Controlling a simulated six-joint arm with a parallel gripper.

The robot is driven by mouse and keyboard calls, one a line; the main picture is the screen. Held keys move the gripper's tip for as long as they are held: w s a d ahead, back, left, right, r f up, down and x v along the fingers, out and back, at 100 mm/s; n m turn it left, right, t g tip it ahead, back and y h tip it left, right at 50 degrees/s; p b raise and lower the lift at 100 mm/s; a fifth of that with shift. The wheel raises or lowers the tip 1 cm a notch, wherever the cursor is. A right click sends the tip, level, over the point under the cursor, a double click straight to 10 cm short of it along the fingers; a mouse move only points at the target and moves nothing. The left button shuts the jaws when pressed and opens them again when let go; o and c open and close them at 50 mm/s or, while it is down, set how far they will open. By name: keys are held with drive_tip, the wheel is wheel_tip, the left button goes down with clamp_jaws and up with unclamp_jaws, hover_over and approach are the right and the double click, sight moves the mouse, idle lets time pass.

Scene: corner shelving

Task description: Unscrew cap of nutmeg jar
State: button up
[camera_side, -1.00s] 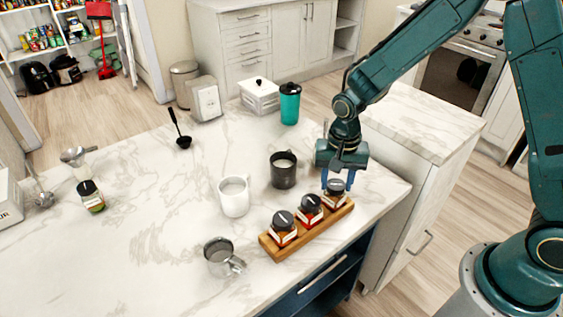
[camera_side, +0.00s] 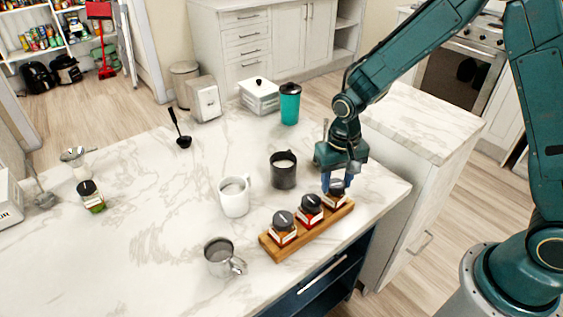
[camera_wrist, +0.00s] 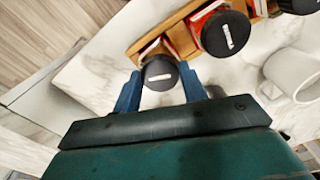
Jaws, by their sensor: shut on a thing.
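Three spice jars with black caps stand in a row on a wooden rack (camera_side: 274,250) near the counter's right edge. My gripper (camera_side: 338,186) is over the jar at the far right end (camera_side: 334,200), its blue fingers pointing down. In the wrist view my gripper (camera_wrist: 158,88) has one finger on each side of that jar's black cap (camera_wrist: 160,73) and is shut on it. The cap has a pale label that I cannot read. The middle jar (camera_side: 310,211) and the left jar (camera_side: 283,227) stand upright with caps on. Which jar is nutmeg is not legible.
A black mug (camera_side: 283,172), a white mug (camera_side: 234,198) and a metal cup (camera_side: 219,258) stand left of the rack. A teal tumbler (camera_side: 290,104) and a white box (camera_side: 260,97) are behind. Another jar (camera_side: 90,197) stands far left.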

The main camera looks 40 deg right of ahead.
drive_tip(key=o, duration=1.1)
drive_tip(key=shift+c, duration=0.2)
drive_tip(key=shift+r, duration=0.1)
wheel_tip(320, 180, up, 14)
